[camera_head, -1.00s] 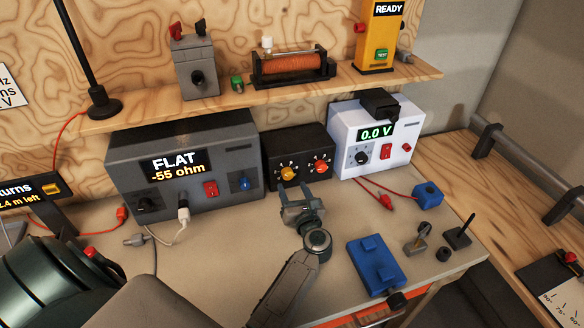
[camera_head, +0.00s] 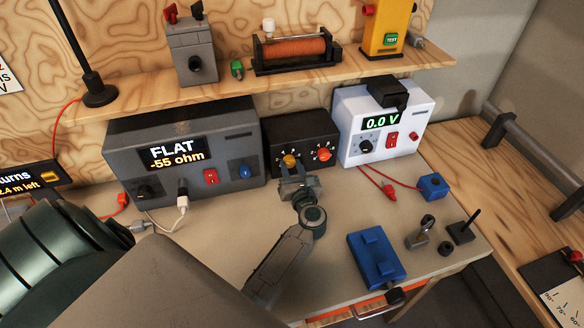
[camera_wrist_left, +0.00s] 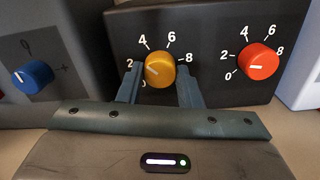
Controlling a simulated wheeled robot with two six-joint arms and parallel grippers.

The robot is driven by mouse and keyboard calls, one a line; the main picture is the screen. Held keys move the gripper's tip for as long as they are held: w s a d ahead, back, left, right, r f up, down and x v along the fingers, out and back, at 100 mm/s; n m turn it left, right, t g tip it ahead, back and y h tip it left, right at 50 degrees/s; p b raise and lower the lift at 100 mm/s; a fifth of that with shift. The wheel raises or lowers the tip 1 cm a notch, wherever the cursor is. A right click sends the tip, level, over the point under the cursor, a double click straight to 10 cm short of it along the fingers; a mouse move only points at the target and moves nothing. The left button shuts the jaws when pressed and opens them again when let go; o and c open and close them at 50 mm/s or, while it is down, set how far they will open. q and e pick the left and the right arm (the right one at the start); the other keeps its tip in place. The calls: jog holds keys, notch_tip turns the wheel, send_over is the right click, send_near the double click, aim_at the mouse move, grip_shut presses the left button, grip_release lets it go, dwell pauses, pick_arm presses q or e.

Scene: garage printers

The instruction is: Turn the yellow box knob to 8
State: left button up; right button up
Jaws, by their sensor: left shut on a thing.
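The black box (camera_head: 281,137) stands on the bench against the back panel, with a yellow knob (camera_head: 290,160) and a red knob (camera_head: 323,154) on its front. My left gripper (camera_head: 291,168) is shut on the yellow knob, one finger on each side. In the left wrist view the yellow knob (camera_wrist_left: 160,69) has a dial marked 2, 4, 6 and 8, with the 0 partly hidden. The red knob (camera_wrist_left: 259,61) points near 0. My right gripper is not in view.
A grey meter (camera_head: 185,160) reading "FLAT -55 ohm" stands left of the box. A white supply (camera_head: 379,135) reading 0.0 V stands right. A blue block (camera_head: 377,261) and small metal parts lie on the bench at front right. A wooden shelf (camera_head: 225,97) runs above.

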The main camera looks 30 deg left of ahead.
pick_arm(q)
jog(key=shift+r+m+p, duration=0.1)
jog(key=shift+m+p, duration=0.6)
jog(key=shift+m, duration=0.8)
jog(key=m+p, duration=0.2)
jog(key=m, duration=0.2)
jog(key=shift+m, duration=0.3)
jog(key=m+p, duration=0.1)
jog(key=m, duration=0.2)
jog(key=shift+m, duration=0.3)
jog(key=m, duration=0.2)
jog(key=shift+m, duration=0.4)
jog(key=m, duration=0.3)
jog(key=shift+m, duration=0.3)
jog(key=m, duration=0.3)
jog(key=shift+m, duration=2.2)
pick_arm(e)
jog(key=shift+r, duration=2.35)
pick_arm(q)
jog(key=shift+r, duration=0.1)
